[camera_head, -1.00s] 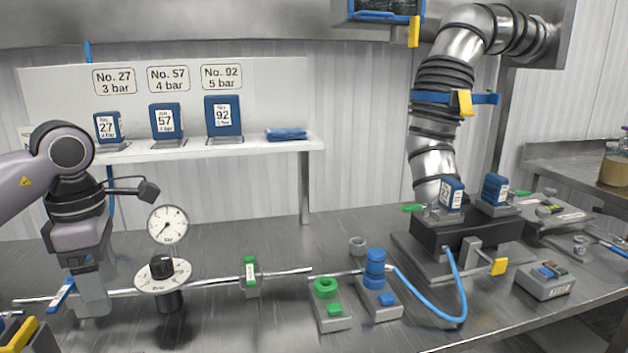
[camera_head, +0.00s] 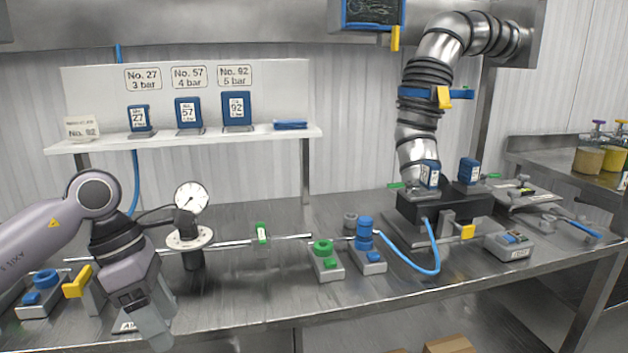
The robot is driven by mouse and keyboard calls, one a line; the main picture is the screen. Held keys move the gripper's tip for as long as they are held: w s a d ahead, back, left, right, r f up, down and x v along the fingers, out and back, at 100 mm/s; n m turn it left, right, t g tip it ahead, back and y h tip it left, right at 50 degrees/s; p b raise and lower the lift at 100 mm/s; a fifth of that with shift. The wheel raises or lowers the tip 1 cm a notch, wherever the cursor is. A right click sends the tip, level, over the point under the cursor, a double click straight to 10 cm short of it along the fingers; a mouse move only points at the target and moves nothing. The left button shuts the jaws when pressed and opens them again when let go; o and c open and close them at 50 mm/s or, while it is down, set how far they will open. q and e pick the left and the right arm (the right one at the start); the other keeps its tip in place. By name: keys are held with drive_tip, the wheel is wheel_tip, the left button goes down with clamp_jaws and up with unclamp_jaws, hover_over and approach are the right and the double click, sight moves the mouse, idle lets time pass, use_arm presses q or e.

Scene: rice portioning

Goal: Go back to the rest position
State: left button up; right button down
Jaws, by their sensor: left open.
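My left gripper (camera_head: 152,325) hangs low at the left front of the steel bench, pointing down, with its jaws open. It is to the front left of the pressure gauge (camera_head: 191,197) and its black-knobbed dial (camera_head: 189,238), apart from both. I see nothing held in it. My right gripper is not in view.
A shelf (camera_head: 240,138) with several blue numbered blocks stands at the back. Mid-bench are a green-ring button box (camera_head: 327,262) and a blue-topped box (camera_head: 367,259). A ducted machine (camera_head: 440,212) stands right of centre, with a grey box (camera_head: 508,247) beside it. The front middle bench is clear.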

use_arm(q)
drive_tip(key=s+d+n+h+p, duration=0.1)
drive_tip(key=s+d+n+h, duration=0.25)
drive_tip(key=d+h, duration=0.5)
drive_tip(key=s+d+n+h, duration=0.35)
drive_tip(key=d+h, duration=0.35)
drive_tip(key=d, duration=0.3)
drive_tip(key=w+a+f+n+t+y+p, duration=0.1)
drive_tip(key=a+f+n+t+y, duration=0.25)
drive_tip(key=n+t, duration=0.45)
drive_tip(key=w+a+f+n+t+y, duration=0.2)
drive_tip(key=a+f+n+t+y, duration=0.15)
drive_tip(key=n, duration=0.85)
drive_tip(key=w+a+f+n+t+y+p, duration=0.1)
drive_tip(key=a+f+n+t+y, duration=0.2)
drive_tip(key=f+n+t, duration=0.5)
drive_tip(key=s+a+f+n+g+y, duration=0.3)
drive_tip(key=s+f+n+g, duration=0.1)
drive_tip(key=s+f+n, duration=0.2)
drive_tip(key=s+a+f+n+g+y, duration=0.4)
drive_tip(key=s+f+n, duration=0.2)
drive_tip(key=s+f, duration=0.1)
drive_tip(key=shift+s+f, duration=0.3)
drive_tip(key=shift+s, duration=0.25)
drive_tip(key=shift+a, duration=0.1)
